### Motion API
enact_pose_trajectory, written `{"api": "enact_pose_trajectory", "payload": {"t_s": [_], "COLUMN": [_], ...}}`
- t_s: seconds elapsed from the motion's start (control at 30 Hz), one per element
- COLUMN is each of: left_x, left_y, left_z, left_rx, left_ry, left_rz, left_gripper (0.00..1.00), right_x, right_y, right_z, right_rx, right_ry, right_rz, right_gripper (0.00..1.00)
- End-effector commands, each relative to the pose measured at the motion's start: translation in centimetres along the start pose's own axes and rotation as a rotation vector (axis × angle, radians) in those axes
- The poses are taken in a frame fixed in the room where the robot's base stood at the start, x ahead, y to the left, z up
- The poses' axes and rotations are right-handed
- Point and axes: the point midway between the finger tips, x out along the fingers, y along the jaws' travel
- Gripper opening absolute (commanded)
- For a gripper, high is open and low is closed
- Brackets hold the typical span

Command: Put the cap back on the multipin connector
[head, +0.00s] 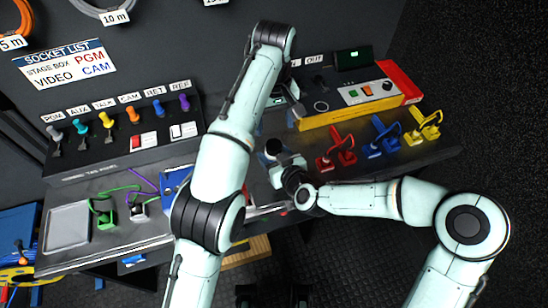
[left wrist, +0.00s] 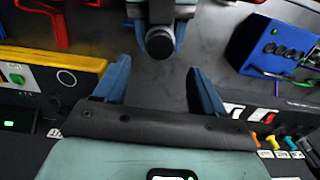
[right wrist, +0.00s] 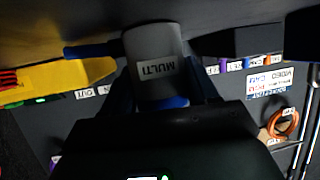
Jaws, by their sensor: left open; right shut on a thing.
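The multipin connector is a pale grey body with a "MULTI" label (right wrist: 157,70) in the right wrist view. My right gripper (head: 287,165) is shut on it, a blue finger on each side. The connector's dark round end (head: 273,147) points up toward the back in the head view. This end also shows in the left wrist view (left wrist: 160,42); I cannot tell whether it is a bare face or a cap. My left gripper (left wrist: 160,88) is open and empty, its blue fingers apart, with the dark end beyond them. No separate cap can be made out.
A yellow-edged tester box (head: 350,104) with an outlined circle stands right of my left gripper. A blue box (left wrist: 270,48), a socket panel (head: 120,135) and a grey tray (head: 68,226) lie left.

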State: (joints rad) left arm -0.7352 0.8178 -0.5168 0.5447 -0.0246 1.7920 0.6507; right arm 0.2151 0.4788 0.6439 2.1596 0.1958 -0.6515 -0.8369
Motion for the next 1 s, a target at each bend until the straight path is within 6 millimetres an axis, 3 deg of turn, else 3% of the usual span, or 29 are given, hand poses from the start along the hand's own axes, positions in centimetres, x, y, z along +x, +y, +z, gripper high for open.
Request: {"api": "enact_pose_trajectory", "payload": {"t_s": [0.37, 0.8, 1.0], "left_x": [1.1, 6.7, 7.9], "left_y": [0.0, 0.0, 0.0], "left_z": [0.0, 0.0, 0.0], "left_rx": [0.001, 0.002, 0.002], "left_ry": [-0.003, -0.002, -0.002], "left_rz": [-0.002, -0.001, 0.001], "left_gripper": [0.70, 0.70, 0.70], "right_x": [0.0, 0.0, 0.0], "right_y": [0.0, 0.0, 0.0], "right_z": [-0.1, -0.1, -0.1], "right_rx": [-0.001, -0.001, -0.001], "right_ry": [0.002, 0.002, 0.002], "right_rz": [0.000, 0.000, 0.000], "right_gripper": [0.00, 0.00, 0.00]}}
